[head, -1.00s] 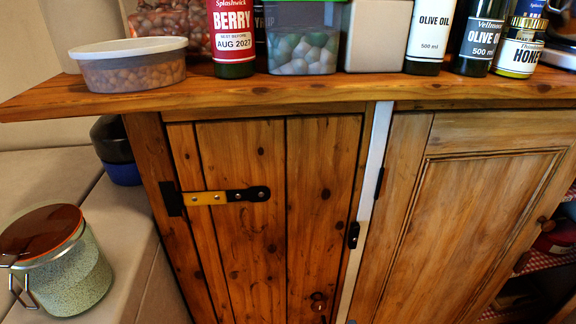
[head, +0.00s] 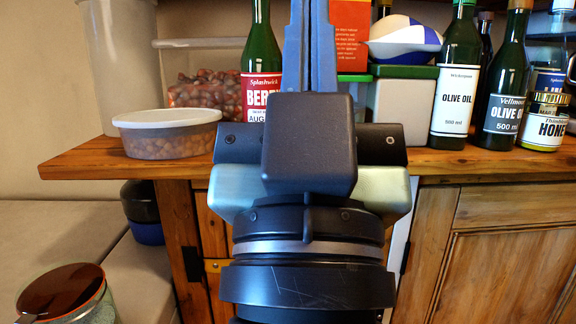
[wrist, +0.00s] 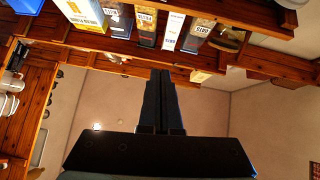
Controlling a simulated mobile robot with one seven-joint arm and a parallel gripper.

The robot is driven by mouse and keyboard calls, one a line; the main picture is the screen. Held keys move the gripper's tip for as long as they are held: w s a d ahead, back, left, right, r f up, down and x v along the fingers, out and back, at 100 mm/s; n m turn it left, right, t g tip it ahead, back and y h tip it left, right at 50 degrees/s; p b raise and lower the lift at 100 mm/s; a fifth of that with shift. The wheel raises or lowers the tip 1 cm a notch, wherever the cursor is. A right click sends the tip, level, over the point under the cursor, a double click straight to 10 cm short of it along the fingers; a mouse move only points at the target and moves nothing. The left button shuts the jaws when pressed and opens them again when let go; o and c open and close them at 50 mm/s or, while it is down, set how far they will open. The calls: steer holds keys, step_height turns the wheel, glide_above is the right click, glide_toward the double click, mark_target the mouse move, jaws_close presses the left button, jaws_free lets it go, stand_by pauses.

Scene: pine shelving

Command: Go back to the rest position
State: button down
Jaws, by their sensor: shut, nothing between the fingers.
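My gripper (head: 309,45) stands in the middle of the head view, in front of the counter, with its blue fingers pointing up and pressed together. In the wrist view my gripper (wrist: 161,82) shows dark fingers side by side, with nothing between them. It hides part of the berry bottle (head: 262,85), the green-lidded containers and the cupboard door behind it.
A wooden counter (head: 80,160) holds a lidded tub (head: 168,140), olive oil bottles (head: 455,85) and a honey jar (head: 546,115). A glass jar (head: 65,296) stands at lower left. The wrist view shows a shelf (wrist: 130,48) with several boxes and open wall below.

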step_height(320, 180, up, 21)
steer(key=s+a+y+p, duration=0.1)
steer(key=p, duration=1.9)
steer(key=shift+s+a+n, duration=0.15)
steer(key=shift+a+n, duration=0.1)
steer(key=shift+n, duration=0.05)
steer(key=c, duration=1.6)
jaws_free()
